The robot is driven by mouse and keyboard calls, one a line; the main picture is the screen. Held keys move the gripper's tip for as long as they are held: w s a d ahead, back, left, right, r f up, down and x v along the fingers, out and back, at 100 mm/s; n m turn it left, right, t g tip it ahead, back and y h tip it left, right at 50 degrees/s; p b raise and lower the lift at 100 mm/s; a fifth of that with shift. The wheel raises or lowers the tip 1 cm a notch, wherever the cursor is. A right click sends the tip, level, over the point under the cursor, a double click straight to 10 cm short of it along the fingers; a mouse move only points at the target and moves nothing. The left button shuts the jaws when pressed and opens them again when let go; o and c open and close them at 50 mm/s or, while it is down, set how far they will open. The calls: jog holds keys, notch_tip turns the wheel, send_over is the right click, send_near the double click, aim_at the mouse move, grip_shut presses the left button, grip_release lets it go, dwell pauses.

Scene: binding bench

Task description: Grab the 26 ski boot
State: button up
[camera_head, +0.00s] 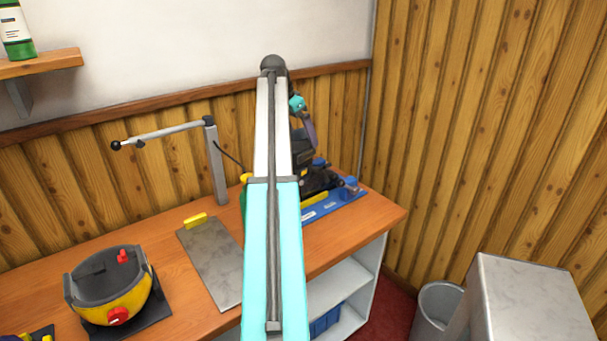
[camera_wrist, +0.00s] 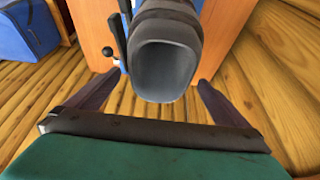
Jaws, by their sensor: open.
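A dark ski boot (camera_wrist: 168,25) stands close in front of my gripper in the wrist view, its round grey open top facing the camera. The boot also shows in the head view (camera_head: 304,148), dark and partly hidden behind my arm, at the blue board on the bench. No size number can be read on it. My gripper (camera_wrist: 158,80) is open, with one finger to each side of the boot's top and visible space between. In the head view my gripper (camera_head: 308,130) is mostly hidden by the arm.
The blue board (camera_head: 338,203) lies near the bench's right end. A grey plate (camera_head: 212,262), a jointed post (camera_head: 216,165) and a yellow-grey device (camera_head: 112,290) are to its left. A bin (camera_head: 437,308) and grey cabinet (camera_head: 535,300) stand right of the bench.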

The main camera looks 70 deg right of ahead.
aim_at(309, 165)
jog(key=shift+s+d+f, duration=0.15)
jog(key=shift+d+f, duration=0.05)
jog(key=shift+f, duration=0.35)
jog(key=shift+p+x, duration=1.05)
jog(key=shift+x, duration=1.55)
jog(key=shift+d, duration=0.1)
jog(key=c, duration=2)
jog(key=shift+r, duration=0.1)
jog(key=shift+c, duration=0.5)
jog(key=shift+r, duration=0.15)
